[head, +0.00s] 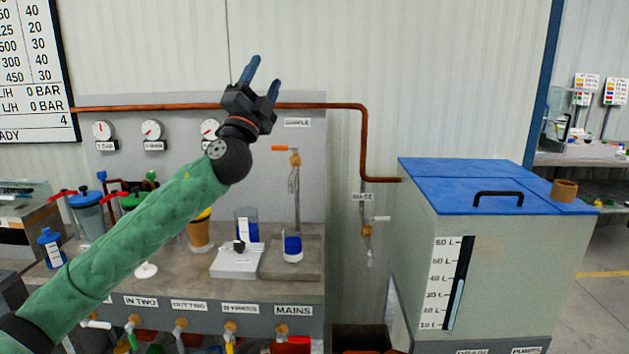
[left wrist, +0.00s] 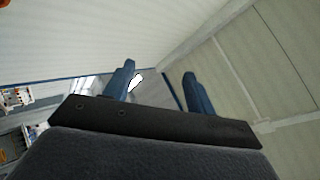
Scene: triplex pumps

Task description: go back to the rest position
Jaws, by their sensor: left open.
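My left gripper (head: 261,81) is raised in front of the wall panel, above the bench, with its blue fingers apart and pointing up. Nothing is between the fingers. My green left arm (head: 130,245) comes in from the lower left and hides part of the bench and panel. My right gripper is in neither view.
The bench (head: 310,240) carries a white scale (head: 237,262), a small beaker with blue content (head: 292,248) and coloured vessels. A grey tank with a blue lid (head: 440,185) stands right, a tape roll (head: 564,190) on it. A copper pipe (head: 340,106) runs along the wall.

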